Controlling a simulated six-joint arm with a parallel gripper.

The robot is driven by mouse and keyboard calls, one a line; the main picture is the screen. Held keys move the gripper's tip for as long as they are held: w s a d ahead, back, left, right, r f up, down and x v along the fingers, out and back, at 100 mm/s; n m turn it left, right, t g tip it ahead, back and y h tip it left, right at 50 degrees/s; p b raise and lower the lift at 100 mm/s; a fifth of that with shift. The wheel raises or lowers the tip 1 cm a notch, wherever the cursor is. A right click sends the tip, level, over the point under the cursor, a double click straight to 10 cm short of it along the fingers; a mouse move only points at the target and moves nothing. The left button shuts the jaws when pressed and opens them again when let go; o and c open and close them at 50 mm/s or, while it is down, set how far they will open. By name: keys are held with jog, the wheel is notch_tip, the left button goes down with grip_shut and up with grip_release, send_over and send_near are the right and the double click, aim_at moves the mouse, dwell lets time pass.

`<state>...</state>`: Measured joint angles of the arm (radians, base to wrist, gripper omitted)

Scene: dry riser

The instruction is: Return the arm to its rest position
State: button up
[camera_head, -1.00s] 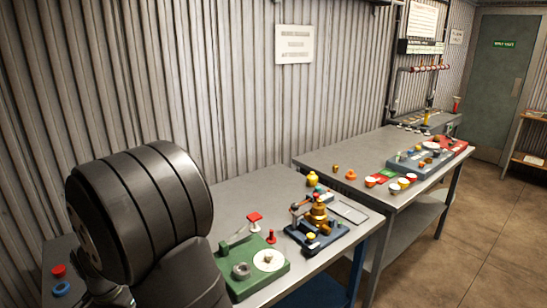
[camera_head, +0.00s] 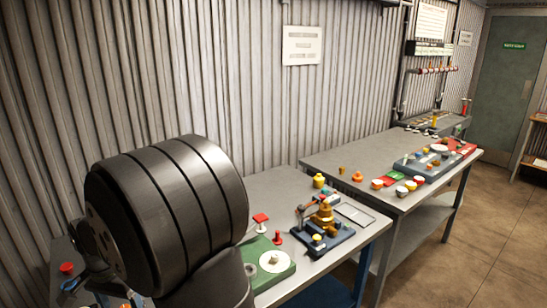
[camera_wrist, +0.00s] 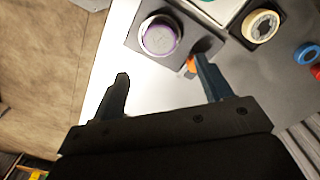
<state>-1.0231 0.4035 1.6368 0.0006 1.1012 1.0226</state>
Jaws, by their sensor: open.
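My gripper (camera_wrist: 163,74) is open in the wrist view, its two dark fingers spread apart. Nothing shows held between them. They are over the pale edge of a bench (camera_wrist: 150,98), beside a grey block with a purple round cap (camera_wrist: 159,37). A small orange piece (camera_wrist: 191,65) shows by the right fingertip; I cannot tell whether they touch. In the head view my thick dark arm fills the lower left and hides part of the near bench and most of the gripper.
A cream ring (camera_wrist: 261,26) and a blue ring (camera_wrist: 308,54) lie at upper right. In the head view, a green base (camera_head: 272,268) and a brass valve on a blue base (camera_head: 322,238) stand near my arm. A second bench (camera_head: 330,158) is farther right, with clear floor (camera_head: 450,260) beside it.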

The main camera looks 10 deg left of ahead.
notch_tip(320, 180, down, 9)
jog(key=shift+f, duration=0.15)
notch_tip(320, 180, up, 4)
jog(key=shift+f, duration=0.2)
jog(key=w+d+r, duration=0.6)
jog(key=d+r, duration=0.1)
jog(key=d, duration=0.4)
jog(key=w+d+f+m, duration=0.2)
jog(key=w+d+m, duration=0.9)
jog(key=m, duration=0.7)
jog(key=a+f, duration=0.3)
jog(key=a, duration=0.4)
jog(key=shift+w+a+f, duration=0.25)
jog(key=shift+w+f, duration=0.05)
jog(key=shift+w, duration=0.1)
jog(key=shift+o, duration=0.4)
